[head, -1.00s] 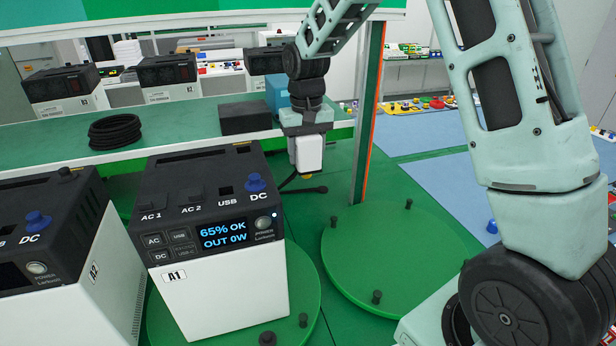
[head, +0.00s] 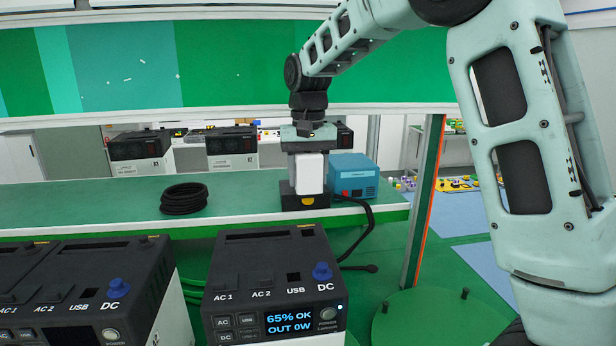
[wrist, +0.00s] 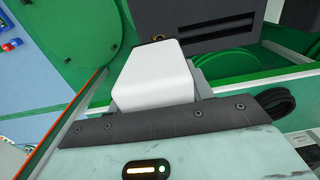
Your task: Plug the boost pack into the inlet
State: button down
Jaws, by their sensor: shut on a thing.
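My gripper (head: 309,150) points down over the shelf behind the power stations. It is shut on a white rounded block (head: 310,172), which also fills the middle of the wrist view (wrist: 156,76). I take this block to be the boost pack, though I see no label on it. A small yellow piece (head: 307,200) shows just below the block, in front of a low black box (head: 288,201). I cannot tell whether block and box touch. I cannot single out the inlet. Station A1 (head: 265,270) stands in front; its screen reads 65% OK, OUT 0W.
A blue box (head: 353,178) with a black cable (head: 367,225) hanging over the shelf edge is right of my gripper. A black coil (head: 184,198) lies left on the shelf (head: 110,208). Another station (head: 88,290) stands left. An empty green turntable (head: 425,315) is at right.

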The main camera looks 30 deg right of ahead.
aim_at(308, 203)
jog(key=shift+f+b, duration=2.05)
jog(key=shift+f, duration=0.4)
jog(key=shift+f+b, duration=0.55)
jog(key=shift+f, duration=0.5)
jog(key=shift+f+b, duration=0.6)
jog(key=shift+f, duration=0.7)
jog(key=c, duration=0.5)
grip_release()
jog(key=shift+f, duration=0.1)
notch_tip(308, 203, up, 18)
jog(key=shift+f+b, duration=0.2)
jog(key=shift+b, duration=0.65)
